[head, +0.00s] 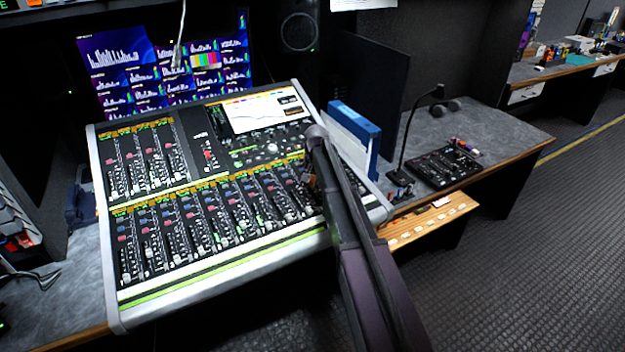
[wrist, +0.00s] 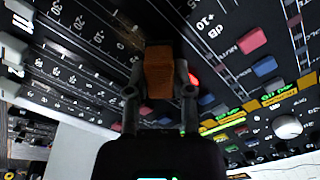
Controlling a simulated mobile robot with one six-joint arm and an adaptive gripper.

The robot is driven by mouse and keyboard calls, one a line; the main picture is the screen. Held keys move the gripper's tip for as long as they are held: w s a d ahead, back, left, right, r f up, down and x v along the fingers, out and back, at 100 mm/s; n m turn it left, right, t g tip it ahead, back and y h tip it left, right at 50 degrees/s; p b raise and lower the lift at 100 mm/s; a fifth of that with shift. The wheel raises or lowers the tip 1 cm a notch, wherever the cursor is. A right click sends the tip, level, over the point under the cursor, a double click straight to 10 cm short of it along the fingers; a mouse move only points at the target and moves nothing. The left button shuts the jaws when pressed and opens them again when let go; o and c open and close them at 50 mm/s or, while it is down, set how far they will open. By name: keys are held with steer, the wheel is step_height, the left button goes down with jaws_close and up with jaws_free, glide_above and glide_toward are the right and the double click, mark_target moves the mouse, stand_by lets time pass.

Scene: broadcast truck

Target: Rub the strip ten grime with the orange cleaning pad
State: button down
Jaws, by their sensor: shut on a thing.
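The mixing console (head: 215,195) stands tilted on the desk, with rows of channel strips and faders. My gripper (wrist: 159,92) is shut on the orange cleaning pad (wrist: 158,70), which sits between its two fingers in the wrist view. The pad is over the console's channel strips, close to the panel; I cannot tell if it touches. In the head view my arm reaches to the right part of the console and mostly hides the gripper and pad.
A blue-and-white binder-like object (head: 352,135) stands at the console's right edge. Beyond it are a dark monitor (head: 370,95), a gooseneck microphone (head: 410,130) and a small black control panel (head: 443,167). Faders and knobs stick up from the console. The floor at right is clear.

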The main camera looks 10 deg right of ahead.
mark_target(321, 196)
steer(key=shift+s+d+f+b, duration=0.2)
steer(key=shift+s+d, duration=0.05)
steer(key=shift+s, duration=0.55)
steer(key=shift+s+d+f+b, duration=0.15)
steer(key=shift+s+d, duration=0.1)
steer(key=shift+s, duration=0.55)
steer(key=shift+s, duration=0.15)
steer(key=shift+s+d+f, duration=0.1)
steer(key=shift+s+d, duration=0.15)
steer(key=shift+s, duration=0.45)
steer(key=shift+s+d+f, duration=0.1)
steer(key=shift+s+d, duration=0.15)
steer(key=shift+s, duration=0.4)
steer(key=shift+r, duration=0.1)
steer(key=shift+s+d+r+p, duration=0.1)
steer(key=shift+s+r+p, duration=0.1)
steer(key=shift+r+p, duration=1.3)
steer(key=shift+s+d+r+p, duration=0.1)
steer(key=shift+s+r+p, duration=0.05)
steer(key=shift+r+p, duration=1.25)
steer(key=shift+r, duration=0.15)
steer(key=shift+s+r+p, duration=0.2)
steer(key=shift+r+p, duration=1.2)
steer(key=shift+p, duration=0.05)
